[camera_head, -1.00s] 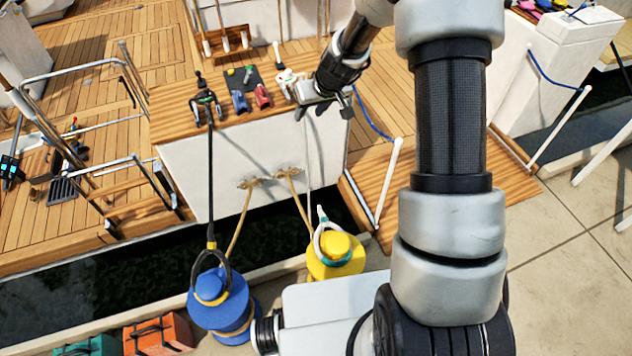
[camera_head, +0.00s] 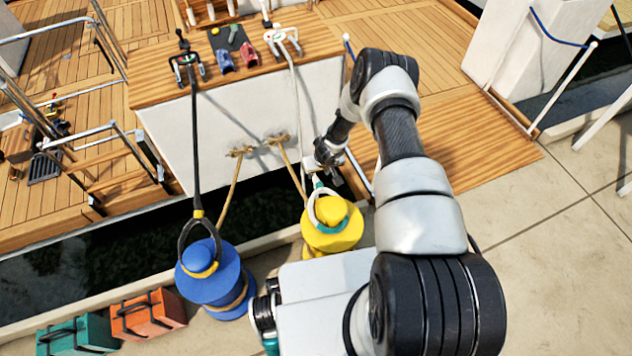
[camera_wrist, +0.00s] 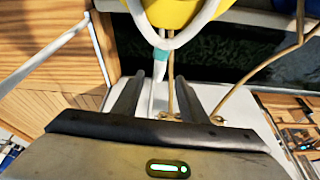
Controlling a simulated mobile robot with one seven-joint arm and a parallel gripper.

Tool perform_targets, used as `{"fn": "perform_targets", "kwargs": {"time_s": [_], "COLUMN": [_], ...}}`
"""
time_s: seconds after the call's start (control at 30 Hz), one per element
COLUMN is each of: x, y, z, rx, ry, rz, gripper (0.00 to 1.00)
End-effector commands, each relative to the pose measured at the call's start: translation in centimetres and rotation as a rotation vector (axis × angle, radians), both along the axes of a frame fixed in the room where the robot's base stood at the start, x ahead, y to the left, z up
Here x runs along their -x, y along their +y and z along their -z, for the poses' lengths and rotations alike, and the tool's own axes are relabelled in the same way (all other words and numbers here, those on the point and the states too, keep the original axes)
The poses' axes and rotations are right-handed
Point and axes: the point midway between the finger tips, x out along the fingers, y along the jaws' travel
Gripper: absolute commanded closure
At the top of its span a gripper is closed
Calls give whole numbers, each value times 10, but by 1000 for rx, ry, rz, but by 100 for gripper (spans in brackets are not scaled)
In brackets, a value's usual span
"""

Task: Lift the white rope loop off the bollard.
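The white rope loop (camera_head: 315,208) hangs around the top of the yellow bollard (camera_head: 336,238). A teal band (camera_head: 318,184) sits where the loop joins its white line, which runs up to the boat. In the wrist view the loop (camera_wrist: 185,38) forms a V at the top, below the yellow bollard (camera_wrist: 178,10), with the teal band (camera_wrist: 160,55) at its point. My gripper (camera_wrist: 156,82) is open; the band and line show between or just beyond its fingers. No grip shows. In the head view my gripper (camera_head: 331,168) is just above the bollard, its fingertips partly unclear.
A blue bollard (camera_head: 212,282) with a black rope loop (camera_head: 190,240) stands to the left. Tan ropes (camera_head: 232,190) run from the white hull (camera_head: 220,130) toward the bollards. Orange (camera_head: 148,314) and teal (camera_head: 78,335) boxes lie at lower left. Dark water separates quay and boat.

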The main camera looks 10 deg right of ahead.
Motion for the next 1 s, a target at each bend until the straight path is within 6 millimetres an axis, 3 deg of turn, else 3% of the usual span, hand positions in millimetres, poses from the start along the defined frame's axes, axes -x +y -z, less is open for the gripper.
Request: {"fn": "perform_targets", "kwargs": {"time_s": [0.03, 0.33, 0.7, 1.0], "x": [-3, -18, -27, -27], "y": [1, 3, 4, 4], "z": [14, 55, 75, 75], "rx": [1, 0, -1, -1], "ry": [-1, -1, 0, 0], "rz": [-2, -4, -1, -1], "gripper": [61, 61, 61, 62]}}
